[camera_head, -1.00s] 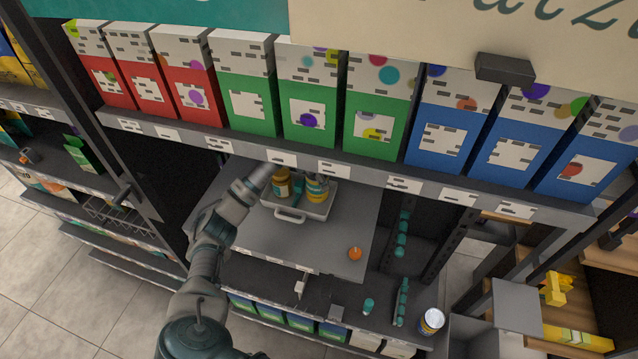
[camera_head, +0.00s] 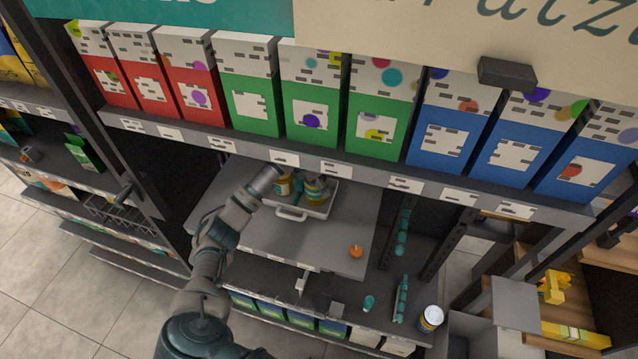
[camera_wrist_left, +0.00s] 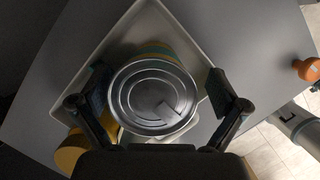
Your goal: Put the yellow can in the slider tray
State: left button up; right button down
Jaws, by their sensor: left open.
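A light tray (camera_head: 332,203) with a front handle (camera_head: 291,213) stands on a grey pull-out shelf. It holds two yellow cans: one at the left (camera_head: 284,185) and one at the right (camera_head: 316,197), the latter with a teal band. My left gripper (camera_head: 306,187) reaches in over the tray from the left. In the left wrist view its open fingers stand on either side of a can with a silver lid (camera_wrist_left: 152,95) and a yellow-teal side, which seems to be the right one. Contact cannot be told. Another yellow thing (camera_wrist_left: 70,152) shows at lower left. My right gripper is not in view.
A shelf of red, green and blue boxes (camera_head: 247,95) overhangs the tray's rear. An orange object (camera_head: 356,251) sits on the pull-out shelf's front right. A white can (camera_head: 431,317) stands on the lower shelf at right. The pull-out shelf is bare before the tray.

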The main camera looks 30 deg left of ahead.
pick_arm(q)
jog(key=b+v, duration=0.1)
jog(key=v, duration=1)
jog(key=shift+a+f+b, duration=0.1)
jog(key=shift+b, duration=0.2)
jog(key=shift+s+r, duration=0.15)
jog(key=shift+r, duration=0.3)
jog(key=shift+a, duration=0.15)
jog(key=shift+f, duration=0.1)
